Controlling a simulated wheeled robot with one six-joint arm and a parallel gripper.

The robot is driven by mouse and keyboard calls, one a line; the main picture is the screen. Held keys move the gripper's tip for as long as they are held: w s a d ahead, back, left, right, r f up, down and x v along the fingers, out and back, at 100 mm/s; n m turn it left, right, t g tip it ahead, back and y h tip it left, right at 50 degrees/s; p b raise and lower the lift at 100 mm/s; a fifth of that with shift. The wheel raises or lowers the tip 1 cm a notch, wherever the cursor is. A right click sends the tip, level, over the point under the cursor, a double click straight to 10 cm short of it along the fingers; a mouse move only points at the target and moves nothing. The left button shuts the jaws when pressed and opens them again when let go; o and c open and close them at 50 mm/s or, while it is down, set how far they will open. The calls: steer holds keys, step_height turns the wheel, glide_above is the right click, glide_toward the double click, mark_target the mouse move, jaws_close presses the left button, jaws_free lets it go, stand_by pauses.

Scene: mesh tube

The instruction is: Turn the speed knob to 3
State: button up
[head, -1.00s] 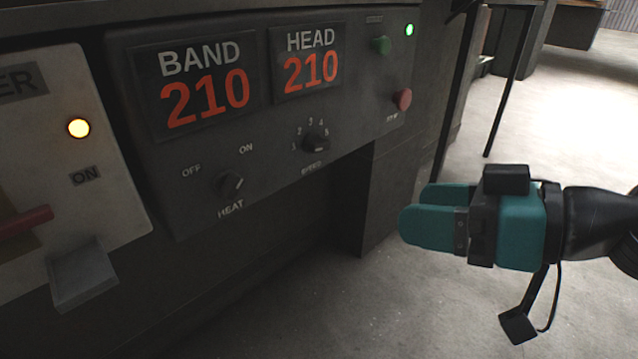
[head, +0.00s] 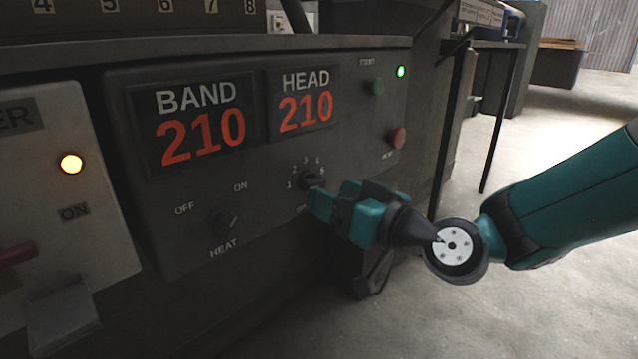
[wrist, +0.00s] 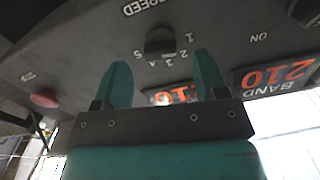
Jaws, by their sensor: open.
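The speed knob (head: 311,179) is a small dark knob on the grey control panel (head: 150,232), with the numbers 1 to 5 printed in an arc around it. My gripper (head: 320,203) is close in front of the knob in the head view and partly covers the SPEED label. In the wrist view my gripper (wrist: 161,66) has its two teal fingers apart, with the knob in line between them and beyond their tips. Contact with the knob cannot be told.
The heat knob (head: 223,221) is lower left of the speed knob. A red button (head: 397,138) and a green button (head: 376,87) are on the panel's right. The BAND (head: 200,120) and HEAD (head: 305,100) displays both read 210. Open floor (head: 520,310) lies right.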

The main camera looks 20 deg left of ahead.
mark_target(312, 183)
steer(key=shift+x, duration=2)
steer(key=c, duration=0.9)
